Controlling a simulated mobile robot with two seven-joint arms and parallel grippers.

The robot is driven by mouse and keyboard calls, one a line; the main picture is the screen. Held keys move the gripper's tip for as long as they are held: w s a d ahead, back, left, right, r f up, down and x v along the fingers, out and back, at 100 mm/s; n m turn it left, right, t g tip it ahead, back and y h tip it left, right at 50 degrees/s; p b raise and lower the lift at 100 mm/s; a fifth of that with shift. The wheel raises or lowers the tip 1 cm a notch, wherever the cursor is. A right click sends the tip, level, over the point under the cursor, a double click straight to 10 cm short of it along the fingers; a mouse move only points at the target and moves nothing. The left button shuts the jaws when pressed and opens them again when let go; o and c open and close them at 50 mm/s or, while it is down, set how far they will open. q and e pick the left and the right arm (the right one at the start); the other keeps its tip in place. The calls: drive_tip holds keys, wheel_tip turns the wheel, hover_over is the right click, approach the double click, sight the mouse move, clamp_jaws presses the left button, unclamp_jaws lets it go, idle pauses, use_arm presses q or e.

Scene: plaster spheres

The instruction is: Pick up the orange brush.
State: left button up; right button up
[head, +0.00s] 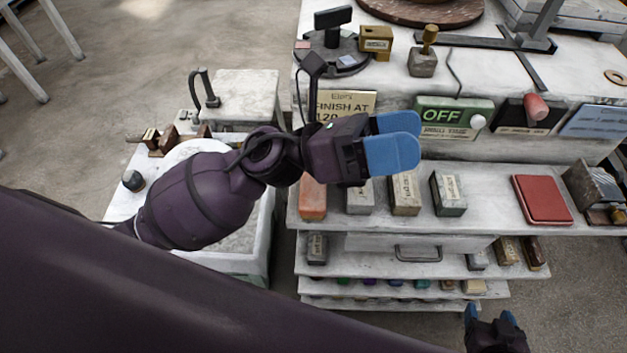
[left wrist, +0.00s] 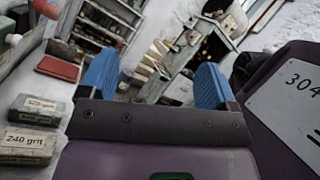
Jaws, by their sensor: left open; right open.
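I cannot make out a clear orange brush in either view. An orange block (head: 312,199) stands at the left end of the upper shelf row, its top partly hidden by my left gripper; I cannot tell if it is the brush. My left gripper (head: 392,143) is open and empty, raised in front of the bench above the row of blocks, with its blue fingers pointing right. In the left wrist view its two fingers (left wrist: 155,85) are spread apart with nothing between them. My right gripper (head: 490,315) is open at the lower right, low beside the shelves.
Grey and tan blocks (head: 405,193) and a red book (head: 541,199) rest on the upper shelf (head: 480,222). Lower shelves and a drawer (head: 418,250) are below. Bench signs include a green OFF box (head: 445,112). In the left wrist view, a block marked 240 grit (left wrist: 30,143) is at left.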

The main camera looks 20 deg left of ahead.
use_arm(q)
drive_tip(key=s+f+m+g+y, duration=0.4)
drive_tip(key=f+m+g+y, duration=0.5)
drive_tip(key=m+y, duration=0.6)
drive_tip(key=w+a+f+m+t+y, duration=0.1)
drive_tip(key=w+a+m+t+y, duration=0.1)
drive_tip(key=a, duration=0.1)
drive_tip(key=w+a+m+t+y+p, duration=0.1)
drive_tip(key=w+a+m+t+y, duration=0.1)
drive_tip(key=w+a+y, duration=0.1)
drive_tip(key=w+a+f+m+t+y, duration=0.1)
drive_tip(key=w+a+m+t+y, duration=0.1)
drive_tip(key=a, duration=0.3)
drive_tip(key=shift+w+a+f+m+t+y, duration=0.2)
drive_tip(key=shift+w+f+m+t+y, duration=0.15)
drive_tip(key=shift+w+m, duration=0.3)
drive_tip(key=shift+w+a+f, duration=0.2)
hover_over(313, 183)
wheel_tip(313, 183, down, 4)
drive_tip(key=shift+f+p, duration=0.15)
drive_tip(key=shift+p, duration=0.2)
drive_tip(key=shift+w+a+f+p, duration=0.1)
drive_tip(key=shift+w+f+p, duration=0.15)
drive_tip(key=shift+f, duration=0.95)
drive_tip(key=shift+w+f+p, duration=0.25)
drive_tip(key=shift+f, duration=0.9)
drive_tip(key=shift+w+f, duration=0.1)
drive_tip(key=shift+f, duration=0.45)
